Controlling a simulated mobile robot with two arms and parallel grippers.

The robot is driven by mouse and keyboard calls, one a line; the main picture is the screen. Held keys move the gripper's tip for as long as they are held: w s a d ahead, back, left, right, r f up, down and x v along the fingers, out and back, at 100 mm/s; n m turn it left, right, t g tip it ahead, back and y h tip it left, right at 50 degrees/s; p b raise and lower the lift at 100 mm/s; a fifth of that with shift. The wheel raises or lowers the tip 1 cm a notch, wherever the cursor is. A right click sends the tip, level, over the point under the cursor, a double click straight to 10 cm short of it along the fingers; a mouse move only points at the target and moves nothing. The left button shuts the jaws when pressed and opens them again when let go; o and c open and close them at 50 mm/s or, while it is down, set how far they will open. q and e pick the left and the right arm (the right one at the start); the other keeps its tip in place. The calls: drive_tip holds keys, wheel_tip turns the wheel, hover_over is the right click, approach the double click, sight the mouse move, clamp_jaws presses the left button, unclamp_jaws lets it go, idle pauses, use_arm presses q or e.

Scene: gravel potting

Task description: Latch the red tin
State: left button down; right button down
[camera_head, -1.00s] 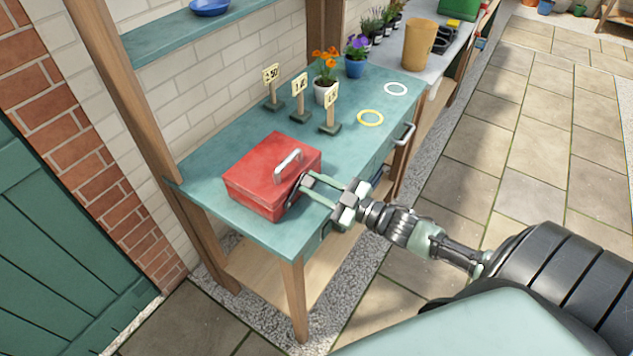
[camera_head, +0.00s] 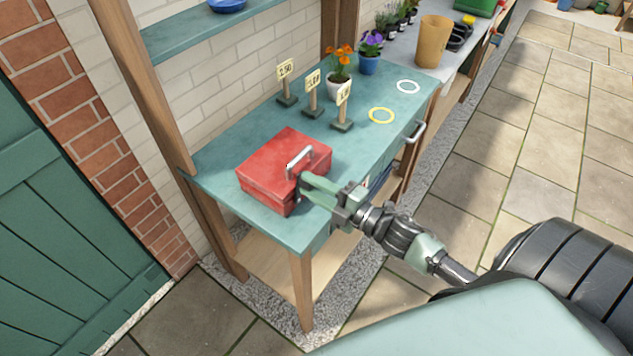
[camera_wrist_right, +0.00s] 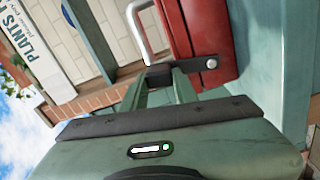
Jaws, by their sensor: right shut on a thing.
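The red tin (camera_head: 268,170) stands on the teal bench with its lid down and a pale metal handle (camera_head: 300,160) on top. It also shows in the right wrist view (camera_wrist_right: 232,30), with the handle beside it and a metal latch (camera_wrist_right: 208,64) pinned to its side by a round bolt. My right gripper (camera_head: 304,184) is at the tin's front side, its fingers closed together on the latch. In the wrist view the fingertips (camera_wrist_right: 160,76) meet at the latch's dark end and hide part of it. Whether the latch is fastened I cannot tell. My left gripper is not in view.
The teal bench (camera_head: 225,160) also holds price signs (camera_head: 313,97), orange flowers in a white pot (camera_head: 339,88), purple flowers in a blue pot (camera_head: 369,62), and a yellow ring (camera_head: 381,116) and white ring (camera_head: 408,87).

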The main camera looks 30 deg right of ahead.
drive_tip(key=shift+s+a+n, duration=0.3)
drive_tip(key=shift+a+n, duration=0.4)
drive_tip(key=shift+n, duration=0.5)
drive_tip(key=c, duration=1.1)
unclamp_jaws()
drive_tip(key=b+v, duration=0.2)
drive_tip(key=v, duration=0.5)
drive_tip(key=shift+s+b, duration=0.3)
drive_tip(key=shift+s, duration=0.1)
drive_tip(key=shift+d, duration=0.1)
